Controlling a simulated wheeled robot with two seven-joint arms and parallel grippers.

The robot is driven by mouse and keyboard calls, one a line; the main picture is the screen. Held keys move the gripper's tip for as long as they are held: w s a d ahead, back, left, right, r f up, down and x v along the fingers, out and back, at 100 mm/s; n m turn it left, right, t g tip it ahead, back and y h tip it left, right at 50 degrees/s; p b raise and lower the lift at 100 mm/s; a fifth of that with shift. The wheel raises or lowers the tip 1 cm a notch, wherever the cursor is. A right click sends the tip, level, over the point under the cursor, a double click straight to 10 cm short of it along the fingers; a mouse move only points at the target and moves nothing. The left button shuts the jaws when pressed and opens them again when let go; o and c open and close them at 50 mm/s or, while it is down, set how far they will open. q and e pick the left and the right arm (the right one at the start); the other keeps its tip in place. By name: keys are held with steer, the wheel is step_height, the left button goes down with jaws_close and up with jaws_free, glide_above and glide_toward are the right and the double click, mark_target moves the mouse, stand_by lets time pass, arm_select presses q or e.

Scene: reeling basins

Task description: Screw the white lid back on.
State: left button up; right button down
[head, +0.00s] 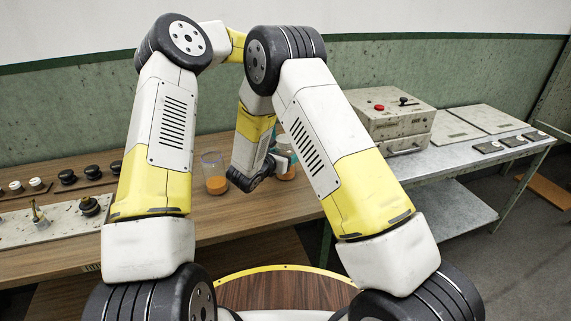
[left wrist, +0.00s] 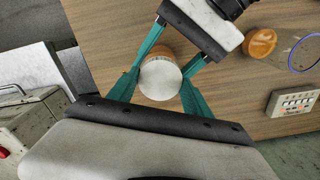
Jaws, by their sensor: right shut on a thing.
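The round white lid (left wrist: 161,79) lies over a jar (left wrist: 164,50) with orange contents in the left wrist view. The jar also shows in the head view (head: 287,172), partly hidden by my right forearm and gripper. My right gripper (left wrist: 172,53) comes from the top of the left wrist view, shut on the jar from the side. My left gripper (left wrist: 160,88) has its teal fingers on both sides of the lid. Whether the lid sits fully level on the jar's rim cannot be told.
A clear glass beaker (head: 214,181) with orange contents stands left of the jar. A switch box (left wrist: 293,103) lies near the wooden table's edge. Several dark knobs (head: 67,177) stand at left. A grey machine (head: 394,118) with a red button is on the metal bench at right.

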arm_select(q)
steer(key=c, duration=0.6)
steer(key=m, duration=0.5)
steer(key=o, duration=1.6)
steer(key=shift+r, duration=0.1)
arm_select(e)
steer(key=shift+c, duration=1.3)
jaws_free()
arm_select(q)
step_height(320, 180, up, 12)
